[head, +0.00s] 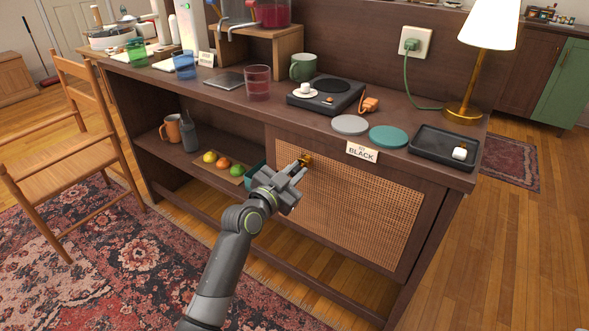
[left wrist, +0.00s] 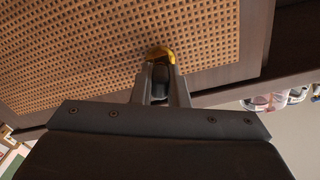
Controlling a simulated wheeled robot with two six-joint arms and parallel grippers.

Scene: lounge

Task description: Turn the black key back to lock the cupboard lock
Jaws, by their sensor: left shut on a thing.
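The cupboard door (head: 350,205) has a woven cane panel in a dark wood frame and looks closed. A brass lock (head: 306,158) sits near the door's upper left. In the left wrist view the brass lock (left wrist: 160,53) shows just beyond my fingertips. My left gripper (head: 299,166) is at the lock. In the left wrist view my left gripper (left wrist: 161,82) is shut on the black key (left wrist: 160,74), a dark piece between the fingers. The fingers hide most of the key, and I cannot tell its exact turn. My right gripper is out of view.
A card reading BLACK (head: 362,152) stands at the counter edge above the door. The counter holds a hot plate (head: 325,94), coasters (head: 389,136), a black tray (head: 443,148) and a lamp (head: 462,112). Fruit (head: 223,163) lies on the open shelf left. A chair (head: 75,150) stands at left.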

